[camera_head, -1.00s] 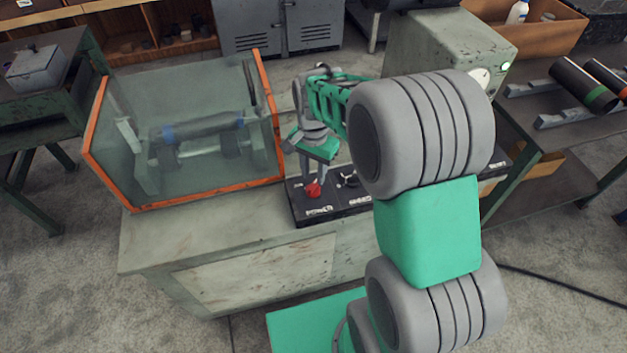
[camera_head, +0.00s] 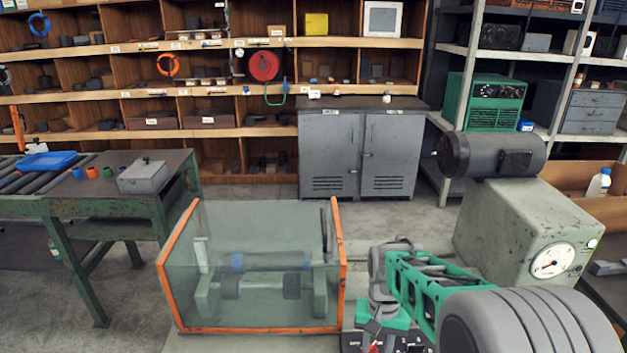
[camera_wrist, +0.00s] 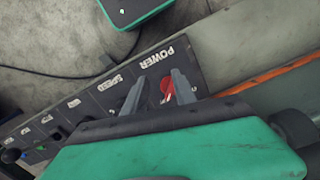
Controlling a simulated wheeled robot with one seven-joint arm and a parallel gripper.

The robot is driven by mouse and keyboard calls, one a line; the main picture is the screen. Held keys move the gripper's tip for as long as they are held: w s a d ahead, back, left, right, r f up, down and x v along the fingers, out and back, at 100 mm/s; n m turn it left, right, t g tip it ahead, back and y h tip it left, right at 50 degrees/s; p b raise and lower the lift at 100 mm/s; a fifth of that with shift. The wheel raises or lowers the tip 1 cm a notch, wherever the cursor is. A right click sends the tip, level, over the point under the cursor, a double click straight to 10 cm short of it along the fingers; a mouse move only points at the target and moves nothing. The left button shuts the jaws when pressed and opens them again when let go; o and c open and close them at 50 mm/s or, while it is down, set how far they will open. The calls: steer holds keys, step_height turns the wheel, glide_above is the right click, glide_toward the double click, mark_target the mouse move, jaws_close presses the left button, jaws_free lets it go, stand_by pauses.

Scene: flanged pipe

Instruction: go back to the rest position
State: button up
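My gripper (camera_wrist: 158,90) is open in the wrist view, its two grey fingers apart. The red POWER knob (camera_wrist: 167,88) shows between the fingers, nearer the right one, on a dark control panel (camera_wrist: 100,100). I cannot tell whether a finger touches it. In the head view my arm reaches down to the panel (camera_head: 352,341) at the bottom edge, where the fingertips are hard to make out.
A clear guard box with orange edges (camera_head: 160,290) stands left of my arm, with a pipe (camera_head: 270,261) inside. A grey-green gauge housing (camera_head: 500,230) carrying a dark motor (camera_head: 490,155) is close on the right. Cabinets (camera_head: 360,150) and shelves stand behind.

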steer(key=s+r+n+t, duration=0.1)
steer(key=s+r+n, duration=0.25)
steer(key=s, duration=0.75)
step_height(320, 180, up, 8)
steer(key=t, duration=0.3)
steer(key=shift+w+a+f, duration=0.15)
steer(key=shift+w+a, duration=0.05)
steer(key=shift+w, duration=0.25)
